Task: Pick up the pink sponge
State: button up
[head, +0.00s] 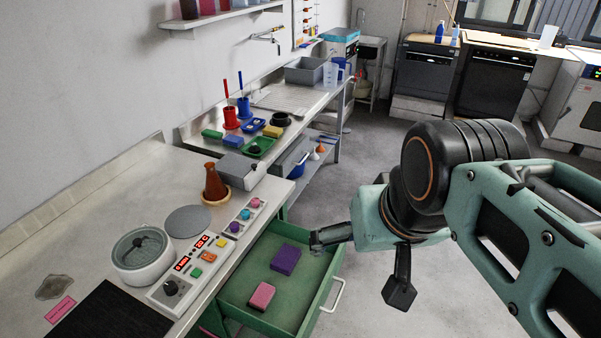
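The pink sponge (262,296) lies flat in the open green drawer (245,287), near its front left part. A purple block, perhaps another sponge (286,259), lies in the same drawer just behind it. My gripper (357,267) is open, with its two dark fingers spread wide and nothing visible between them. One finger is over the drawer's right back rim and the other is outside the drawer to the right. My gripper is apart from the pink sponge, up and to its right.
The drawer's light handle (334,296) sticks out on the right. The counter (105,207) above the drawer holds a round grey-lidded device (142,262), a control panel (188,272) and a brown flask (215,184). The grey floor (330,205) beyond the drawer is clear.

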aim_at(261, 299)
jog(key=u, duration=1.5)
jog(key=z, duration=0.8)
jog(key=i+j+z, duration=0.15)
jog(key=z, duration=0.2)
jog(key=i+j+z, duration=0.1)
jog(key=j+z, duration=0.3)
jog(key=i+l+z, duration=0.1)
jog(key=l+z, duration=0.2)
